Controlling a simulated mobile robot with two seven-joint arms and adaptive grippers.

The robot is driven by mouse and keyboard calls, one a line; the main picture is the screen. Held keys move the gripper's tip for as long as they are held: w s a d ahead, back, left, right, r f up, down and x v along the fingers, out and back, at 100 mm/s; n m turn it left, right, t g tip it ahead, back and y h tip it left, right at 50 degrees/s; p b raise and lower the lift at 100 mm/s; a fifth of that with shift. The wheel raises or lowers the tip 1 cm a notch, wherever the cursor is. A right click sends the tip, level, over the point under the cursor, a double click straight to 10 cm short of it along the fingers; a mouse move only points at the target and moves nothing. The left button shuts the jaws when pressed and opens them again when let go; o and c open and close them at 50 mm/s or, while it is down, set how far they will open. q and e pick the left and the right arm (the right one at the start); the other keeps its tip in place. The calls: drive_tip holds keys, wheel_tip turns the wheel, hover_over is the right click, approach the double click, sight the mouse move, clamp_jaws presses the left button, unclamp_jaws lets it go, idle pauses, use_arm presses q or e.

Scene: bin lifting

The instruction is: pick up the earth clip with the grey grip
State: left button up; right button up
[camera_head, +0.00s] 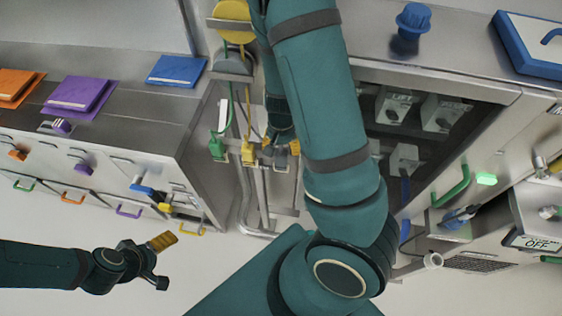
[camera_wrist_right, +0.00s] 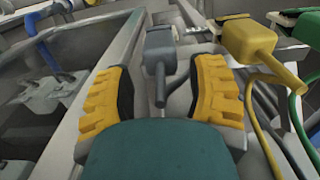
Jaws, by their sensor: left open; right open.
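The earth clip with the grey grip (camera_wrist_right: 160,42) hangs on a metal rail. In the right wrist view it lies between the two yellow fingers of my right gripper (camera_wrist_right: 162,72), with a visible gap on each side. In the head view the grey clip (camera_head: 281,159) is small, just below my right gripper (camera_head: 280,145), which is open and partly hidden by my arm. My left gripper (camera_head: 160,262) is open and empty over the floor, far to the left of the clip.
A yellow clip (camera_head: 248,153) and a green clip (camera_head: 216,147) hang beside the grey one, with cables above them. A steel cabinet (camera_head: 215,175) stands to the left and a dark-windowed unit (camera_head: 450,75) to the right. The floor at lower left is clear.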

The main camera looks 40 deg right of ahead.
sight(281, 158)
wheel_tip(281, 158, down, 6)
drive_tip(key=shift+r+b, duration=0.1)
drive_tip(key=shift+b, duration=1)
drive_tip(key=shift+a, duration=0.1)
drive_tip(key=shift+c, duration=0.4)
drive_tip(key=shift+r, duration=0.1)
clamp_jaws()
